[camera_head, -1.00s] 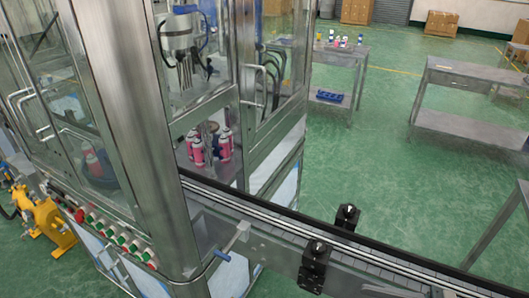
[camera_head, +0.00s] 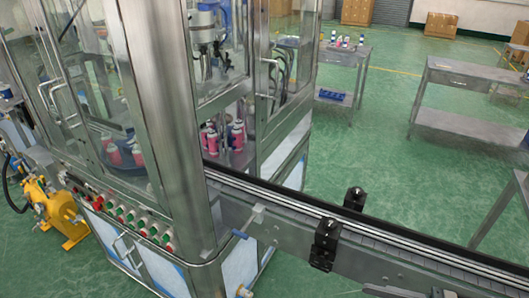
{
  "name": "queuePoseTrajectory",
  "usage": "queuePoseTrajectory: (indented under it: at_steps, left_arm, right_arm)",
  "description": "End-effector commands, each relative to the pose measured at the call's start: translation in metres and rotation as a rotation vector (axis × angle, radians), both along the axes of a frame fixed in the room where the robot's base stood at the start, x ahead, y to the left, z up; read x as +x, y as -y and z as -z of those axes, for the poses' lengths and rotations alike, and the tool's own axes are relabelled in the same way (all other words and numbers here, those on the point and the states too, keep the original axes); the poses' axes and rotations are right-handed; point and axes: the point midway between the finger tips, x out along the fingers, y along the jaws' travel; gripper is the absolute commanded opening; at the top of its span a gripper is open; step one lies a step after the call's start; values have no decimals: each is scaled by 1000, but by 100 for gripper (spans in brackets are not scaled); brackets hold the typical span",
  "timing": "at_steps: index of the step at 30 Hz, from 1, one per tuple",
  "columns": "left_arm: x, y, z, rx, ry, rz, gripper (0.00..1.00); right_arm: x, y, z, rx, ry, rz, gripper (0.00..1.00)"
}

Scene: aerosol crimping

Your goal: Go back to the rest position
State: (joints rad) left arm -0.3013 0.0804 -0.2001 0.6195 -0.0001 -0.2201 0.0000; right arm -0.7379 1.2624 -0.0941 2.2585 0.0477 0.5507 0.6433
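A sliver of grey and dark parts, probably of my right arm or gripper (camera_head: 400,292), shows at the bottom edge right of centre. It is cut off by the frame, so its fingers cannot be made out. My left gripper is not in view. Several pink aerosol cans (camera_head: 211,139) with white tops stand inside the crimping machine (camera_head: 160,100). More pink cans (camera_head: 113,154) show behind its left glass door. No can is seen at the visible gripper part.
A conveyor (camera_head: 380,236) runs from the machine to the lower right, with black sensor blocks (camera_head: 325,245) on its sides. A yellow pump (camera_head: 55,208) stands at left. Metal tables (camera_head: 470,76) stand behind. Green floor (camera_head: 400,160) is open between conveyor and tables.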

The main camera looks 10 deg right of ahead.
Motion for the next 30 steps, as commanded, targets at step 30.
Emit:
queuePoseTrajectory:
  at_steps: [30]
  left_arm:
    - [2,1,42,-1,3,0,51]
  right_arm:
    - [73,186,294,-359,-128,663,51]
